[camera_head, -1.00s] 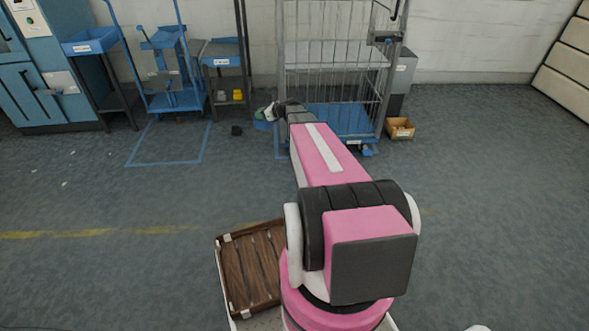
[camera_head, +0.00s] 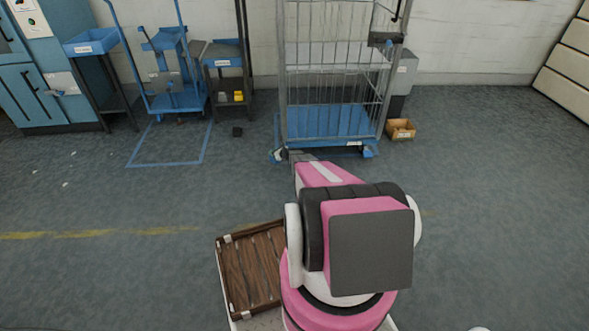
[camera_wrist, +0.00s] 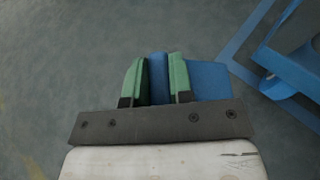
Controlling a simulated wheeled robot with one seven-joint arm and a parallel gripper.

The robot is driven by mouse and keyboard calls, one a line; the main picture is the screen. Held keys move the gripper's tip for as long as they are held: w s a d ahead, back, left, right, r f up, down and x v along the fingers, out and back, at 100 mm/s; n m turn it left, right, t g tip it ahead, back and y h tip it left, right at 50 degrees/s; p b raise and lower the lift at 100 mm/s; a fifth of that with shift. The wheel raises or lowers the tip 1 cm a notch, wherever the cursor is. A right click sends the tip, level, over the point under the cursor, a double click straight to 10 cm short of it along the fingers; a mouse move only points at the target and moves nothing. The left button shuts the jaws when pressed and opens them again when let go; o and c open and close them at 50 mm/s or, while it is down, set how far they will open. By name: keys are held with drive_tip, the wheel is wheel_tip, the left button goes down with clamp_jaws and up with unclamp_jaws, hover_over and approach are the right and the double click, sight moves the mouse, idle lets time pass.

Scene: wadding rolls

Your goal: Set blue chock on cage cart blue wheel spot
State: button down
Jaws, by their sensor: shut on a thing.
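In the wrist view my gripper (camera_wrist: 156,62) has its green fingers closed on the blue chock (camera_wrist: 207,80). Part of the chock shows between the fingers and part sticks out to the right. The blue base of the cage cart (camera_wrist: 297,68) is at the right edge, apart from the chock. I cannot make out a marked wheel spot.
A blue floor line (camera_wrist: 238,45) runs beside the cart. A small open box (camera_head: 400,131) sits right of the cart and a small black object (camera_head: 237,132) left of it. Blue trolleys (camera_head: 178,98) stand further left.

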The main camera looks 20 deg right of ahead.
drive_tip(key=shift+w+d+f, duration=0.15)
drive_tip(key=shift+d+f, duration=2.65)
drive_tip(key=shift+d, duration=0.15)
drive_tip(key=shift+w+d+f, duration=0.15)
drive_tip(key=shift+d+f, duration=2.65)
drive_tip(key=shift+d, duration=0.1)
drive_tip(key=shift+f, duration=0.2)
drive_tip(key=c, duration=1)
unclamp_jaws()
drive_tip(key=shift+r, duration=0.1)
